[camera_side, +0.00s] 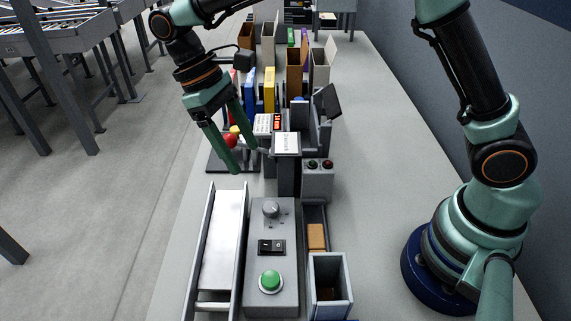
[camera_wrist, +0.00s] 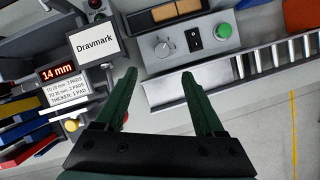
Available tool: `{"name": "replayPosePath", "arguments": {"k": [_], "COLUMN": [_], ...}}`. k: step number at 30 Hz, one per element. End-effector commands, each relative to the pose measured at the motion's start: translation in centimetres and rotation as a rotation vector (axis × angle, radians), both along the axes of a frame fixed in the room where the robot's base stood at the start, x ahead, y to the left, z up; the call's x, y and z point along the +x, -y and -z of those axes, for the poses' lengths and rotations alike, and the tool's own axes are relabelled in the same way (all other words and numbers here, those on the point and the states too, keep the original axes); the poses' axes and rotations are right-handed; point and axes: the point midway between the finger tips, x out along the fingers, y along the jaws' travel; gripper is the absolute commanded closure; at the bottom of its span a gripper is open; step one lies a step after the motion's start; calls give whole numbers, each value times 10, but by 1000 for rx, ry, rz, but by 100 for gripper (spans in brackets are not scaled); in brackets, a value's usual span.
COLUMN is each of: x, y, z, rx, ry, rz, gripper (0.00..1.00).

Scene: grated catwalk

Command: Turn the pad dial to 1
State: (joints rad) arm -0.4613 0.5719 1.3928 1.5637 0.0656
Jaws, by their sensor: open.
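The pad dial (camera_side: 271,209) is a grey round knob at the far end of a grey control box (camera_side: 258,295). In the wrist view the dial (camera_wrist: 162,48) shows with small marks around it; its setting is too small to read. My gripper (camera_side: 243,158) is open and empty, above the bench and beyond the dial, toward the left. In the wrist view the gripper's fingers (camera_wrist: 158,75) point toward the dial, apart from it. A black rocker switch (camera_side: 271,247) and a green button (camera_side: 271,281) share the box.
A conveyor (camera_side: 222,240) runs left of the box. A bin (camera_side: 330,285) and a brown block (camera_side: 317,236) are right of it. A red-digit display (camera_wrist: 57,72) reads 14 mm, above a pad-count placard (camera_wrist: 72,92). A "Dravmark" sign (camera_wrist: 93,42) stands beside them. Coloured folders (camera_side: 269,90) stand behind.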

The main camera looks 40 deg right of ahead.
Motion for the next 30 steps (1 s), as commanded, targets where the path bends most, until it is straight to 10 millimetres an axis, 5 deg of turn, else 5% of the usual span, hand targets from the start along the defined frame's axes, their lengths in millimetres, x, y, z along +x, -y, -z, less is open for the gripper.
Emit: {"name": "replayPosePath", "arguments": {"k": [7,21,30], "x": [-8,-38,-43], "y": [2,14,17], "z": [21,97,113], "rx": [-5,-6,-6], "ry": [-9,-6,-3], "rz": [-2,-4,-4], "gripper": [29,29,29]}}
